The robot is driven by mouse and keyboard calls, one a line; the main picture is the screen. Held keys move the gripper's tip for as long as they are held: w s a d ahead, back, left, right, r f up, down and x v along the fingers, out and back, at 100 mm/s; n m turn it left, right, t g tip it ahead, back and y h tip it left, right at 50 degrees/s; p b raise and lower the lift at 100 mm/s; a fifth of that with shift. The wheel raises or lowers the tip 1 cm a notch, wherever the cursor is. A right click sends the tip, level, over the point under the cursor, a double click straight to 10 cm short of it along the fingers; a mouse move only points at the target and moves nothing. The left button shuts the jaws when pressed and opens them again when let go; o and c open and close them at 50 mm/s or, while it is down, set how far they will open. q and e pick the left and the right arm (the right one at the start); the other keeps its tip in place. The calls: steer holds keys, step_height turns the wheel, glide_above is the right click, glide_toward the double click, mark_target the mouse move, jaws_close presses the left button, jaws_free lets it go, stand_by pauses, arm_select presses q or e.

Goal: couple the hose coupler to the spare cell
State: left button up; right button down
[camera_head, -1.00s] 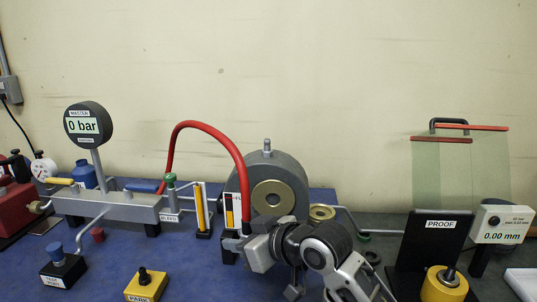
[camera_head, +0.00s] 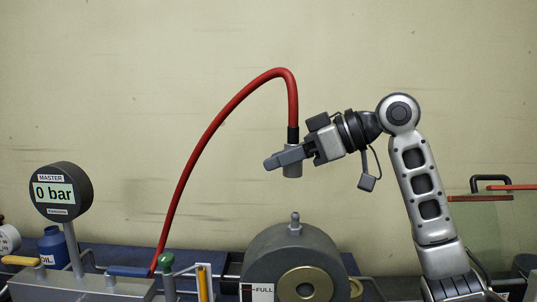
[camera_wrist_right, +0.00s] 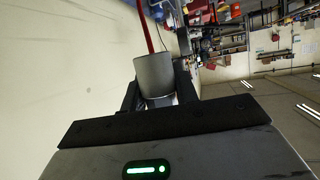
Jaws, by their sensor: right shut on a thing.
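The hose coupler (camera_head: 292,168) is a grey metal cylinder with a black collar on the end of a red hose (camera_head: 222,118). My right gripper (camera_head: 288,158) is shut on it and holds it upright in the air. The coupler also shows between the fingers in the right wrist view (camera_wrist_right: 154,76). Below it stands a round grey cell (camera_head: 290,252) with a brass centre and a small nipple (camera_head: 295,222) on top. The coupler is above the nipple and apart from it. No label naming this cell as the spare is readable. My left gripper is not in view.
The hose arches from the pump manifold (camera_head: 85,288) at the left. A master gauge (camera_head: 62,191) reading 0 bar stands there. A blue oil bottle (camera_head: 53,247) is behind it. A clear guard with red edges (camera_head: 480,225) is at the right. The air around the coupler is clear.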

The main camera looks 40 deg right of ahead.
steer(key=shift+s+r, duration=0.1)
steer(key=shift+s, duration=0.3)
steer(key=shift+d+f+b, duration=0.1)
steer(key=shift+f+b, duration=0.65)
step_height(320, 180, down, 4)
steer(key=b, duration=0.3)
steer(key=shift+f+b, duration=0.1)
steer(key=shift+b, duration=0.25)
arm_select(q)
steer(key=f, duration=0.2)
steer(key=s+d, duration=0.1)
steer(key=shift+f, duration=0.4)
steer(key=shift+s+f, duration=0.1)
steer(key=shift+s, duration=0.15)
arm_select(e)
steer(key=shift+f, duration=0.1)
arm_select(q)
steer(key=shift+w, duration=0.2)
arm_select(e)
steer(key=shift+f, duration=0.35)
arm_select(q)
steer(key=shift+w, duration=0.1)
arm_select(e)
steer(key=shift+f, duration=0.15)
